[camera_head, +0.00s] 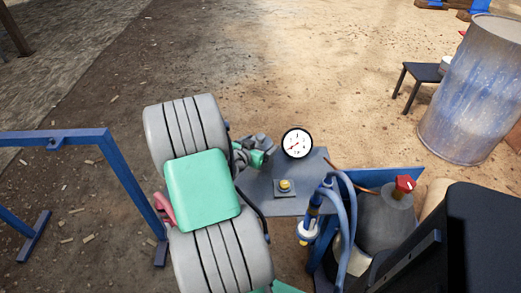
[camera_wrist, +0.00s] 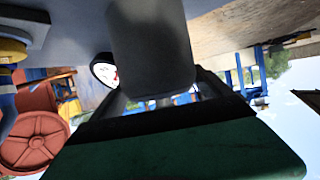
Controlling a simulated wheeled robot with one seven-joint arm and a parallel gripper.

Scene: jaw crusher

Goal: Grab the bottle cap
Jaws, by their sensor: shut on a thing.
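My gripper (camera_head: 262,150) is partly hidden behind my arm in the head view, beside a round white gauge (camera_head: 297,143). In the wrist view my gripper (camera_wrist: 155,100) is shut on a dark grey, rounded thing (camera_wrist: 150,45) that fills the upper middle. I cannot tell from its shape whether this is the bottle cap. The gauge also shows behind it in the wrist view (camera_wrist: 103,70). A red cap-like piece (camera_head: 404,184) sits on top of a grey container (camera_head: 388,217) at the right, apart from my gripper.
A grey plate (camera_head: 268,203) with a yellow button (camera_head: 285,185) lies below the gauge. Blue piping (camera_head: 345,225) stands right of it. A blue frame (camera_head: 105,150) is at left. A worn barrel (camera_head: 475,90) and black stool (camera_head: 420,72) stand far right. The ground behind is open.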

